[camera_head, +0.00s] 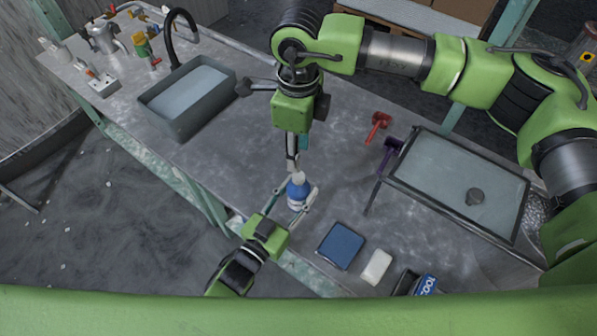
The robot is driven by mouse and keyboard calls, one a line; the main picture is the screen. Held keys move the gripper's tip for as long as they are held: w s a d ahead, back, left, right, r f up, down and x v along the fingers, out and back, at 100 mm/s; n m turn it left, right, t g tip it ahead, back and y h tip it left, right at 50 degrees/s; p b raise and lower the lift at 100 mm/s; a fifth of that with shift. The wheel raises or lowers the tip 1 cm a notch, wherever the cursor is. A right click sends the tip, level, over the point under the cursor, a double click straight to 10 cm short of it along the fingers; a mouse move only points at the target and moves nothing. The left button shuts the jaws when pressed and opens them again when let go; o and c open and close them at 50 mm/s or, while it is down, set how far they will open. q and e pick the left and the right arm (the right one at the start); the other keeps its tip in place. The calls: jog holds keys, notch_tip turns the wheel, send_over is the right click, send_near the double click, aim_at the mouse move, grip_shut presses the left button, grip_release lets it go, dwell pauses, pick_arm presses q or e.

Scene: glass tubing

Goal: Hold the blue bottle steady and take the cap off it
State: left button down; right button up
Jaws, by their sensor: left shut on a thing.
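A small blue bottle (297,192) with a white top (297,176) stands upright near the front edge of the grey workbench (235,145). My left gripper (299,198) comes from the lower left and is shut on the bottle, with one finger on each side. My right gripper (292,162) points down from above, its fingertips just over the bottle's top. Its fingers look close together, but whether they touch the cap or hold anything is too small to tell. The cap is partly hidden by the fingertips.
A dark-rimmed tray (430,190) lies to the right, with red (377,126) and purple (390,152) tools beside it. A grey basin (178,122) is at the left. The bench left of the bottle is clear.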

aim_at(298, 175)
jog(key=m, duration=1)
jog(key=shift+a+m, duration=0.1)
jog(key=shift+m, duration=0.2)
jog(key=m, duration=0.5)
jog(key=shift+m, duration=0.3)
jog(key=m, duration=0.5)
jog(key=shift+f, duration=4)
